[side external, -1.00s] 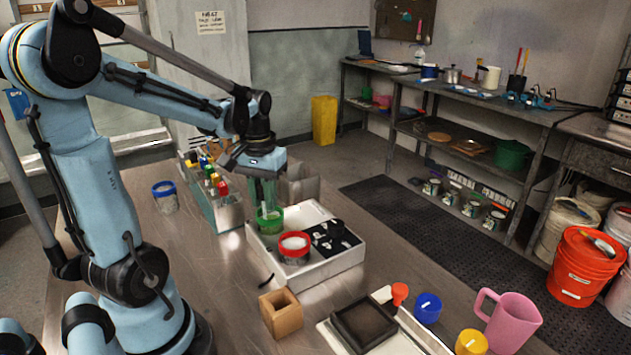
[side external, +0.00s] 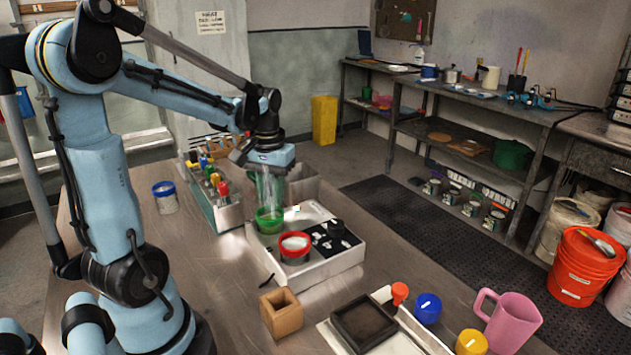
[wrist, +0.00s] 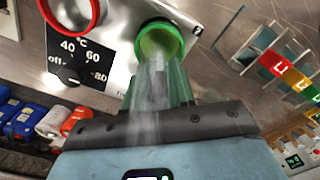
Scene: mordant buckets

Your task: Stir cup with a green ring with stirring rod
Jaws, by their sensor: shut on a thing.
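The cup with a green ring (side external: 269,222) stands upright in the white tray on the table. It also shows in the wrist view (wrist: 160,40), its mouth just beyond my fingers. My gripper (side external: 268,200) points down right over this cup. In the wrist view its translucent green fingers (wrist: 158,72) are shut on a pale, see-through rod (wrist: 153,85), which seems to reach down to the cup's mouth. The rod is hard to make out against the fingers, and its lower tip is hidden.

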